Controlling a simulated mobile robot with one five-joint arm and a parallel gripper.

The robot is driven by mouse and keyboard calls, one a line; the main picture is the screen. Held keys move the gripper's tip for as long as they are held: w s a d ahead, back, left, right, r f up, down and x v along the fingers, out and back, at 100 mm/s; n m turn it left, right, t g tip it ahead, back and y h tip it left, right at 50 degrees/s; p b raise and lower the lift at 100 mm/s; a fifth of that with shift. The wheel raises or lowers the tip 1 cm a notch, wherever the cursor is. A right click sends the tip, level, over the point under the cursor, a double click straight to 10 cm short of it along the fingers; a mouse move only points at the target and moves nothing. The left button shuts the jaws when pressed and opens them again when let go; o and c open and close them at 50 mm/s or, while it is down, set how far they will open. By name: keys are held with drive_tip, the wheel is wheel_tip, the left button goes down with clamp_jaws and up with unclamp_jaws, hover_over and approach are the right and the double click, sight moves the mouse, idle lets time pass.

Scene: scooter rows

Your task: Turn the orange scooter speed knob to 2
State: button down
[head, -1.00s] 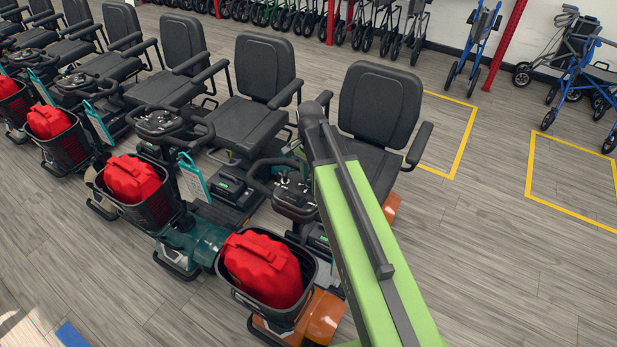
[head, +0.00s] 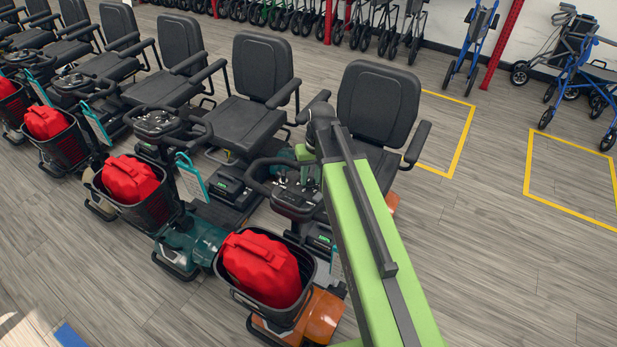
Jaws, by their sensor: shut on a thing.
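The orange scooter (head: 324,316) is the nearest in the row, with a black seat and a front basket. Its dark steering console (head: 294,200) sits behind the basket, left of my green arm. My gripper (head: 308,178) shows only as a small part over the right side of this console, beside the arm's elbow. It is shut on the speed knob, as far as this small view tells. The knob itself, its pointer and its numbers are hidden or too small to read.
A red bag (head: 262,268) fills the black basket (head: 234,287) in front of the console. A teal scooter (head: 192,243) stands close on the left, with more scooters beyond. Yellow floor boxes (head: 458,150) and walkers (head: 590,85) are at the right. The floor at lower right is clear.

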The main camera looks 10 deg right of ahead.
drive_tip(key=n, duration=0.5)
drive_tip(key=shift+w+d+y, duration=0.15)
drive_tip(key=shift+w+y, duration=0.05)
drive_tip(key=shift+y, duration=0.2)
drive_tip(key=shift+n+g, duration=0.3)
drive_tip(key=shift+n, duration=2.2)
drive_tip(key=c, duration=1.1)
unclamp_jaws()
drive_tip(key=d+r+p, duration=0.1)
drive_tip(key=r+p, duration=0.4)
drive_tip(key=d+r+p, duration=0.1)
drive_tip(key=r+p, duration=0.5)
drive_tip(key=d+r+p, duration=0.2)
drive_tip(key=r+p, duration=0.3)
drive_tip(key=r, duration=0.1)
drive_tip(key=shift+w, duration=0.25)
